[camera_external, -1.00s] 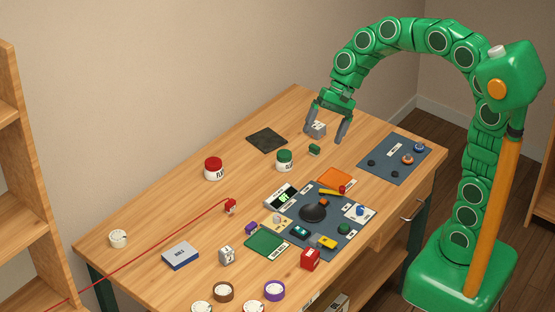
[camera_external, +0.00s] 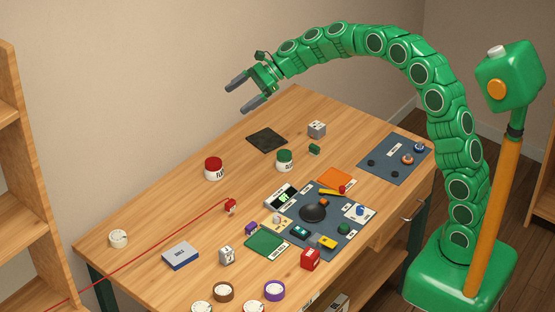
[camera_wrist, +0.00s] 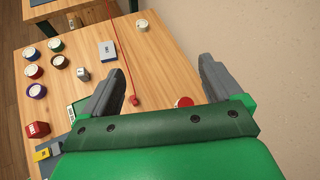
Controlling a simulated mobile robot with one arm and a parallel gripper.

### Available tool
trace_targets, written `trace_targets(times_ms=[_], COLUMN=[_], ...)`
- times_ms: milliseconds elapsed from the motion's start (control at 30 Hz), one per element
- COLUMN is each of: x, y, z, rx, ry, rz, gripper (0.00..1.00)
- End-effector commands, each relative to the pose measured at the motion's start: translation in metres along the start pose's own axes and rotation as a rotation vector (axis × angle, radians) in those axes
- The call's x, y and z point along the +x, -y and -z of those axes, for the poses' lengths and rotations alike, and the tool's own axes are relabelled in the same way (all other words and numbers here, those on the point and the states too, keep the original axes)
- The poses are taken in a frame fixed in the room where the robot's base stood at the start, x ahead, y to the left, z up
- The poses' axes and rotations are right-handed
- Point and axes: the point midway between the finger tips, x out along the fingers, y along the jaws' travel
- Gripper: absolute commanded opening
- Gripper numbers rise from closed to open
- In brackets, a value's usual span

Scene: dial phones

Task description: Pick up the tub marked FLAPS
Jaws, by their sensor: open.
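A white tub with a red lid (camera_external: 214,170) stands upright towards the back left of the table; its dark lettering seems to begin with FL, but the rest is too small to read. In the wrist view its red lid (camera_wrist: 184,102) shows between my fingers, partly hidden by my gripper's body. A white tub with a green lid (camera_external: 285,161) stands to its right, its lettering unclear. My gripper (camera_external: 235,97) is open and empty, high above the back of the table and pointing left. Its spread fingers also show in the wrist view (camera_wrist: 162,70).
A dark square mat (camera_external: 267,139) and a grey cube (camera_external: 317,129) lie at the back. A red cord runs left from a small red block (camera_external: 231,206). A blue-grey board (camera_external: 340,240) with small items fills the right front. The table around the red-lidded tub is clear.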

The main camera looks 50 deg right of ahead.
Motion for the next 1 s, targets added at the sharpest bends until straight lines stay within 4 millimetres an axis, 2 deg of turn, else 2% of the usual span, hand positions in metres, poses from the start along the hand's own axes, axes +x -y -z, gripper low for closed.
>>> trace_targets(times_ms=[33, 200, 500, 767, 1000], x=[0.006, 0.015, 0.023, 0.029, 0.051], y=[0.012, 0.044, 0.076, 0.095, 0.082], z=[0.009, 0.021, 0.039, 0.052, 0.09], rx=[0.048, 0.163, 0.289, 0.366, 0.369], ry=[0.01, 0.044, 0.079, 0.101, 0.102], rz=[0.018, 0.074, 0.132, 0.166, 0.162], gripper=[0.93, 0.93, 0.93, 0.93, 0.93])
